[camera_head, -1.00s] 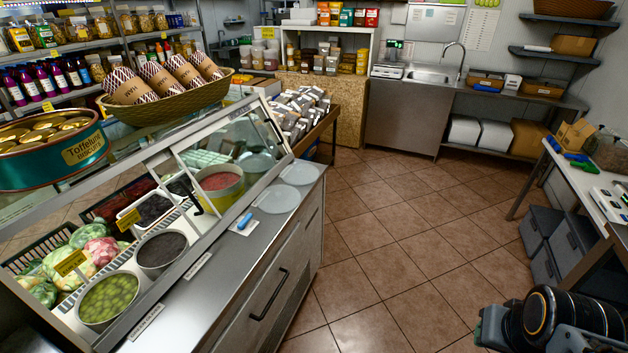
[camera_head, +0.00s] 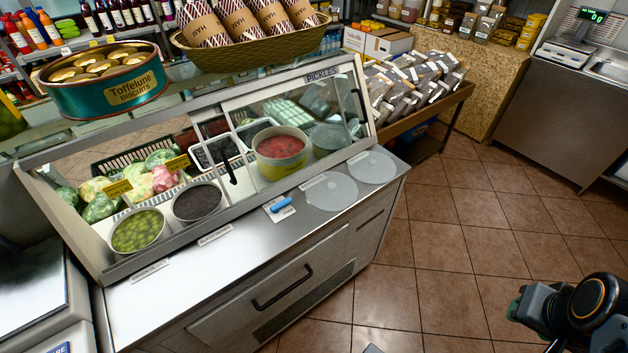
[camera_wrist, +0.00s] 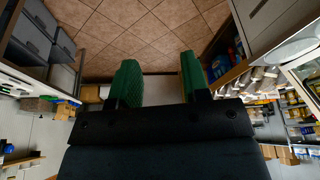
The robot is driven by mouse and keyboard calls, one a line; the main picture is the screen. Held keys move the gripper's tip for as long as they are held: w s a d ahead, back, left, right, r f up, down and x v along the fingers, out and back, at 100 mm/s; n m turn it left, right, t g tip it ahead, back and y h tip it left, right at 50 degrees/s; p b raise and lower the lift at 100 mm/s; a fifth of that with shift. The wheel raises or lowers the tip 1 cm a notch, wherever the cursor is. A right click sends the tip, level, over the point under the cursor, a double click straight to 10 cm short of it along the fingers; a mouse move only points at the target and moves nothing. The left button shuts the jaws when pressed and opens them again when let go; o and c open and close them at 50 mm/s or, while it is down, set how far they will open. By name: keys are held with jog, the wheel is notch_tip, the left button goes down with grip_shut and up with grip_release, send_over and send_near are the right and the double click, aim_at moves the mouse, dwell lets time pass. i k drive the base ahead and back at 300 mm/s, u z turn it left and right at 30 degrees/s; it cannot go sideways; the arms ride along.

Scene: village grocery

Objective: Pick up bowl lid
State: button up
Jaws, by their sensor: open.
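Two round translucent bowl lids lie flat on the steel counter of the pickle display case. One lid (camera_head: 330,191) is nearer the middle and the other lid (camera_head: 371,167) is at the counter's right end. A red-filled bowl (camera_head: 281,160) and a greenish bowl (camera_head: 328,141) stand inside the case behind them. My gripper (camera_wrist: 158,82) shows two green fingers spread apart with nothing between them in the wrist view. In the head view only part of my arm shows at the lower right, well away from the lids.
The case's sliding glass (camera_head: 230,180) stands behind the counter. A biscuit tin (camera_head: 105,85) and a basket (camera_head: 250,48) sit on top. Tiled floor (camera_head: 440,240) to the right is clear.

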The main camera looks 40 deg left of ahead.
aim_at(331, 191)
jog(key=u, duration=0.95)
jog(key=i, duration=0.9)
jog(key=u, duration=0.95)
